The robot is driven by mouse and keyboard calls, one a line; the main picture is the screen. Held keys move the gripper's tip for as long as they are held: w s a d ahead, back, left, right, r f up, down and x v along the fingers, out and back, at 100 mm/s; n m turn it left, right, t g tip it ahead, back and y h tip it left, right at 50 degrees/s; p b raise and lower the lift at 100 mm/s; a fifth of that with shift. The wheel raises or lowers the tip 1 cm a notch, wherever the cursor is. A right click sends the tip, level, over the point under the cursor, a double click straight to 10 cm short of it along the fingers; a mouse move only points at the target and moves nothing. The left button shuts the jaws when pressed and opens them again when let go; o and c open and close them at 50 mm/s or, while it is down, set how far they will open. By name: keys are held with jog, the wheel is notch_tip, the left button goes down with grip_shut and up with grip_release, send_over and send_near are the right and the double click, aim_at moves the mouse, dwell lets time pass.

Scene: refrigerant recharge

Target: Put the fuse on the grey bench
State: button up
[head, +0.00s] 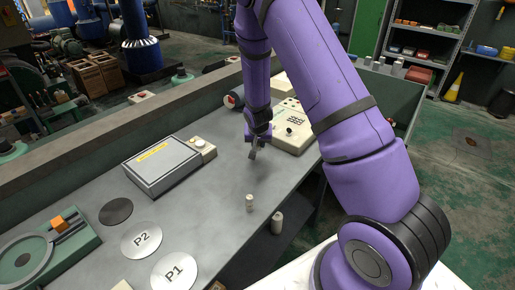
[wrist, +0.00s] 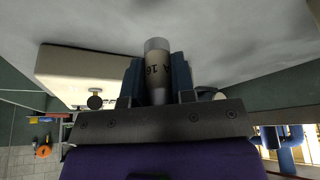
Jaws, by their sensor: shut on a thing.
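The fuse (wrist: 157,72) is a pale cylinder with a metal cap and dark lettering that looks like "A 16". In the wrist view it sits between the two blue-grey fingers of my gripper (wrist: 158,85), which is shut on it. In the head view my gripper (head: 254,154) hangs above the grey bench (head: 215,205), left of the cream keypad device. The fuse is hard to make out there. The wrist view shows the bench surface (wrist: 225,30) along the top. I cannot tell whether the fuse touches it.
A grey box (head: 162,165) is at left and a cream keypad device (head: 296,129) at right. Discs P1 (head: 174,271) and P2 (head: 141,239) lie front left. The bench middle is clear.

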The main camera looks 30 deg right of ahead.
aim_at(258, 155)
jog(key=shift+w+d, duration=0.2)
jog(key=shift+w, duration=0.2)
jog(key=shift+w+d+f, duration=0.1)
jog(key=shift+w+f, duration=0.1)
jog(key=shift+f, duration=1.6)
jog(key=shift+f, duration=0.1)
jog(key=o, duration=0.9)
